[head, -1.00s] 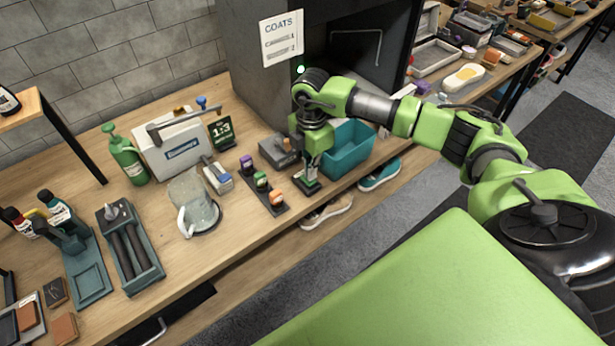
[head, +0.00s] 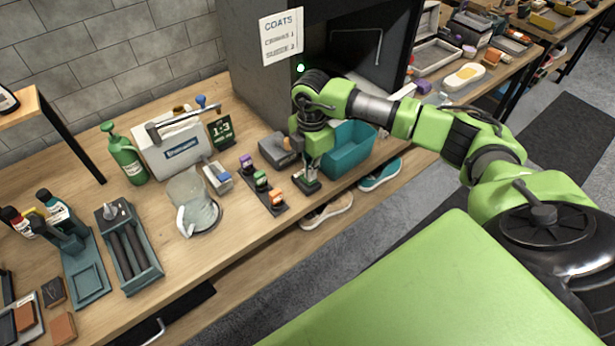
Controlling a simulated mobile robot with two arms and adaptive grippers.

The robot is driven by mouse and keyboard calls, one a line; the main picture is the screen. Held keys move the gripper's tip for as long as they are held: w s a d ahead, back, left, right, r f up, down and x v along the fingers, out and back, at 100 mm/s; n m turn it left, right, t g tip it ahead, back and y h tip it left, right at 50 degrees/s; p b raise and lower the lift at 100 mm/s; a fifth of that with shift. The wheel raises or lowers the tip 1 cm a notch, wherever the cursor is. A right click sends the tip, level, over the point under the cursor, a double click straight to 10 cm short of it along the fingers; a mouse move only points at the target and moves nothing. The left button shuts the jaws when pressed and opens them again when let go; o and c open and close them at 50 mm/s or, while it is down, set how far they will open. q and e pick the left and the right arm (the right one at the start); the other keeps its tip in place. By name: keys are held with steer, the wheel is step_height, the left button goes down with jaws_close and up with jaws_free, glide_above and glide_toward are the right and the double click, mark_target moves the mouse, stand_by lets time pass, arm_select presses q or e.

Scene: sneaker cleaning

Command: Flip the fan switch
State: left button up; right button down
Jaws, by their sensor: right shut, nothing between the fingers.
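My right gripper (head: 313,168) points down at the front edge of the workbench, fingers shut and empty. Directly under its fingertips is a small dark box with a pale green top (head: 306,187), which looks like the fan switch. The fingers hide part of it, so I cannot tell the position of its lever or whether they touch. A small indicator light (head: 300,68) glows bright whitish green on the front of the dark grey booth (head: 252,60). My left gripper is not in view.
A teal bin (head: 350,150) stands just right of my gripper. A rack with coloured brushes (head: 263,185) and a clear jug (head: 193,205) stand to the left. A "COATS" sheet (head: 282,37) hangs on the booth.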

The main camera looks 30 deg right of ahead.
steer(key=shift+f+b, duration=0.5)
steer(key=shift+f, duration=0.25)
steer(key=shift+r, duration=0.1)
steer(key=shift+r+p, duration=2.6)
steer(key=shift+r, duration=0.85)
